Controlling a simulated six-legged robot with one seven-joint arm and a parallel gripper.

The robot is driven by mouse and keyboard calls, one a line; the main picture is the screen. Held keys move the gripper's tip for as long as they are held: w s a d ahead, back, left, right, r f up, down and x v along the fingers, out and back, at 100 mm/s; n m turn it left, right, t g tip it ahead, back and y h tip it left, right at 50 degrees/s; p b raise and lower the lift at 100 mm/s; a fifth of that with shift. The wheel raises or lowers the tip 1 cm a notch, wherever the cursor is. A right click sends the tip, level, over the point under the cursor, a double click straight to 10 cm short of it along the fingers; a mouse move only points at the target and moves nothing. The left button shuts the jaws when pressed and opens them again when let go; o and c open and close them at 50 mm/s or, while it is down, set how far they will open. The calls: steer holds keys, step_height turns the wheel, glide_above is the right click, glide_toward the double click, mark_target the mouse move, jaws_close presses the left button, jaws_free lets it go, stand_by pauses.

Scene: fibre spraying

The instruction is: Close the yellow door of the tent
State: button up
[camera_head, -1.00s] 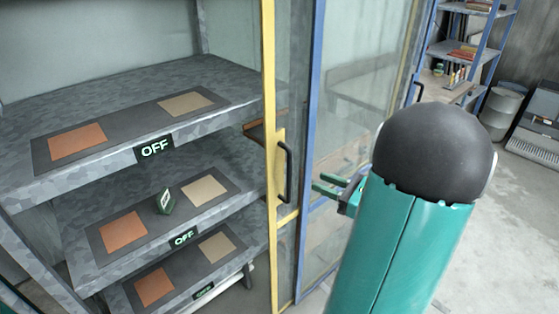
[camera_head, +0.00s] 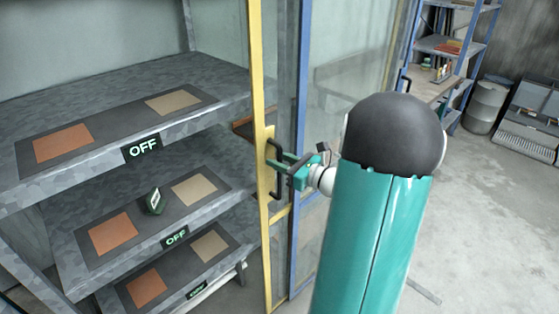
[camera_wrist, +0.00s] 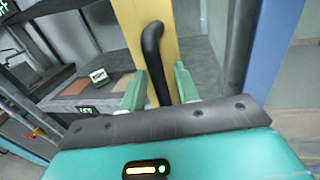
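The yellow door (camera_head: 257,120) stands open at the right side of the shelf unit, its tall yellow frame upright with glass panels. A black bar handle (camera_head: 275,168) is fixed on the frame. My gripper (camera_head: 278,162) is at the handle, coming from the right. In the wrist view, the black handle (camera_wrist: 153,60) runs down between my two green fingers (camera_wrist: 158,88). The fingers stand apart on either side of it, with gaps visible. The tent (camera_head: 70,90) holds grey speckled shelves with orange and tan squares.
A blue-framed glass panel (camera_head: 302,110) stands just right of the yellow frame. A small dark green box (camera_head: 154,200) sits on the middle shelf. A blue rack (camera_head: 445,45) and a grey barrel (camera_head: 487,105) stand at the back right.

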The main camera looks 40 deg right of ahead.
steer(key=shift+w, duration=0.2)
jaws_close()
steer(key=shift+a, duration=0.15)
